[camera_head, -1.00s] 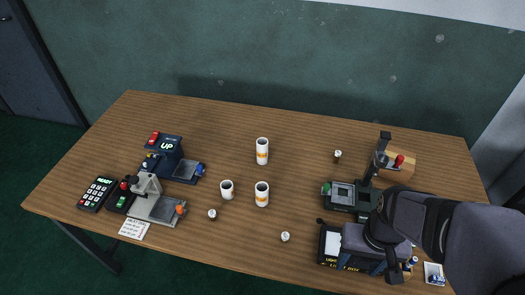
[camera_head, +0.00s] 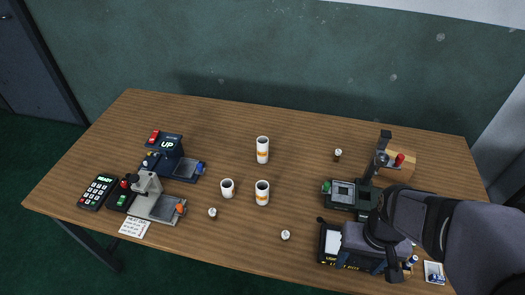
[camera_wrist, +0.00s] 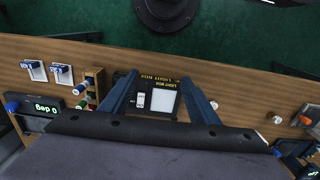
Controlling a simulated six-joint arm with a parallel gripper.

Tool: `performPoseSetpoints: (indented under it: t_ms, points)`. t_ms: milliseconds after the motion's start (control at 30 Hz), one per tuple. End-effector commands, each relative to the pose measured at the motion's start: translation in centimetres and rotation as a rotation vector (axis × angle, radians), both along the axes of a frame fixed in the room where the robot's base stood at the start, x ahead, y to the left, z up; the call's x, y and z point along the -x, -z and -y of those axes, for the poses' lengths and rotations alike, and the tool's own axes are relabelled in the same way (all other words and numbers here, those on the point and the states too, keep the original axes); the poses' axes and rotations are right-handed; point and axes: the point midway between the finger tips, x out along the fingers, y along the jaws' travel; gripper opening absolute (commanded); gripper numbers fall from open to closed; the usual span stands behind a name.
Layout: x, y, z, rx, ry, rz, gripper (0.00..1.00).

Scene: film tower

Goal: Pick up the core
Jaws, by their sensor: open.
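I cannot tell for sure which thing is the core. Three small white-topped pieces stand on the table: one in the middle (camera_head: 212,212), one nearer the front (camera_head: 285,235) and one at the back right (camera_head: 338,153). There are also a short white cup-like cylinder (camera_head: 227,190) and two tall white cylinders with orange bands, one behind (camera_head: 263,150) and one in front (camera_head: 262,193). My gripper (camera_wrist: 160,88) is open and empty, its two blue fingers apart over the light box (camera_wrist: 163,88). In the head view, my arm partly hides the light box (camera_head: 329,240).
A dark blue device (camera_head: 170,158) marked UP, a grey-plated device (camera_head: 155,200) and a keypad (camera_head: 97,192) stand at the left. A dark green device (camera_head: 345,195) and a wooden block (camera_head: 395,163) are at the right.

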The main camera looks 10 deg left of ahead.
Motion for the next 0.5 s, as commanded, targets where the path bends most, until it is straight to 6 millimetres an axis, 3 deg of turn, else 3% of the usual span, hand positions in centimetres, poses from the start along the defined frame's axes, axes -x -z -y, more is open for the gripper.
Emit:
performPoseSetpoints:
  t_ms: [167,267,367,500]
  points:
    - [-1.9,0.8,0.0,0.009,-0.010,0.043,0.55]
    - [-5.8,2.0,-0.2,0.023,-0.031,0.134,0.55]
    - [-12.0,3.4,-1.1,0.035,-0.067,0.283,0.55]
    - [-23.1,4.6,-4.6,0.015,-0.148,0.570,0.55]
